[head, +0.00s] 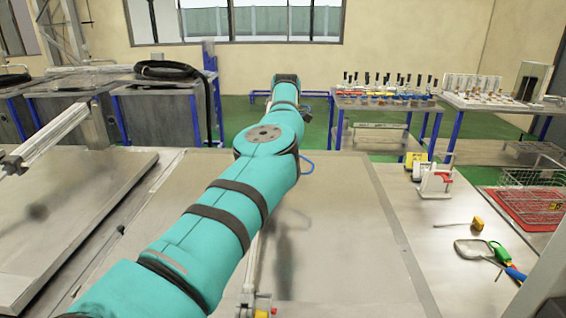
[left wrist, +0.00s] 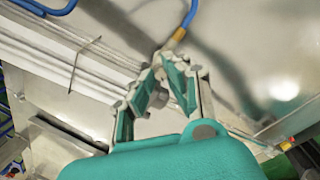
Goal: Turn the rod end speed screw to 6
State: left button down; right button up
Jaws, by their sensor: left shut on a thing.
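My left arm crosses the head view from the bottom left and hides its own gripper there. In the left wrist view my left gripper (left wrist: 164,88) is shut on a small grey round part (left wrist: 157,97), mostly hidden between the ridged fingers. Whether this is the rod end speed screw, and any number on it, cannot be made out. A blue hose with a brass-coloured end (left wrist: 178,37) runs just beyond the fingertips. A blue hose (head: 306,165) also shows beside my arm in the head view. My right gripper is not in view.
A flat metal lid (head: 340,230) lies under my arm. A thin rod (head: 251,268) with red and yellow parts stands near its front edge. At right, a bench holds a white-and-red holder (head: 435,182), a yellow-handled tool (head: 477,223) and a wire basket (head: 530,177).

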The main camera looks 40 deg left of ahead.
pick_arm(q)
jog(key=shift+w+r+m+b, duration=0.1)
jog(key=shift+m+b, duration=0.6)
jog(key=shift+m, duration=1.3)
jog(key=c, duration=1.3)
grip_release()
jog(key=shift+d, duration=0.1)
jog(key=shift+c, duration=0.2)
notch_tip(320, 180, up, 7)
jog(key=d, duration=0.1)
jog(key=shift+s+r, duration=0.15)
jog(key=shift+s, duration=0.25)
